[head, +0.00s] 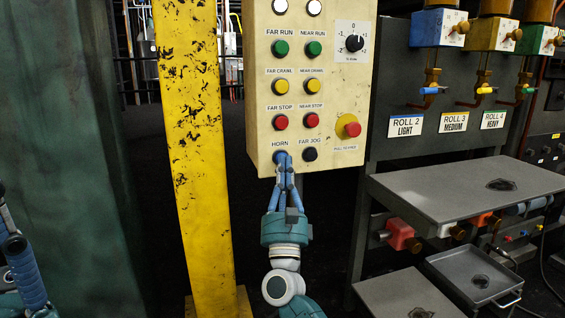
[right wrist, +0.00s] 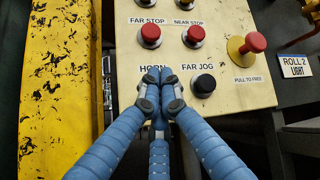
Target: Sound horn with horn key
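The cream control panel (head: 262,100) has a HORN label (head: 280,143) at its lower left. My right gripper (head: 282,160) is shut, its blue fingers brought together at the tips, directly under that label. In the right wrist view the fingertips (right wrist: 158,78) meet over the spot below HORN and hide the horn key. The tips look at or very near the panel face; I cannot tell whether they touch or press the key. My left gripper (head: 22,268) shows only partly at the left edge of the head view, away from the panel.
The black FAR JOG button (head: 309,154) sits just right of my right gripper, with the red FAR STOP button (head: 280,122) above. A red mushroom button (head: 353,129) is farther right. A yellow post (head: 195,130) stands left of the panel; grey shelves (head: 450,190) stand right.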

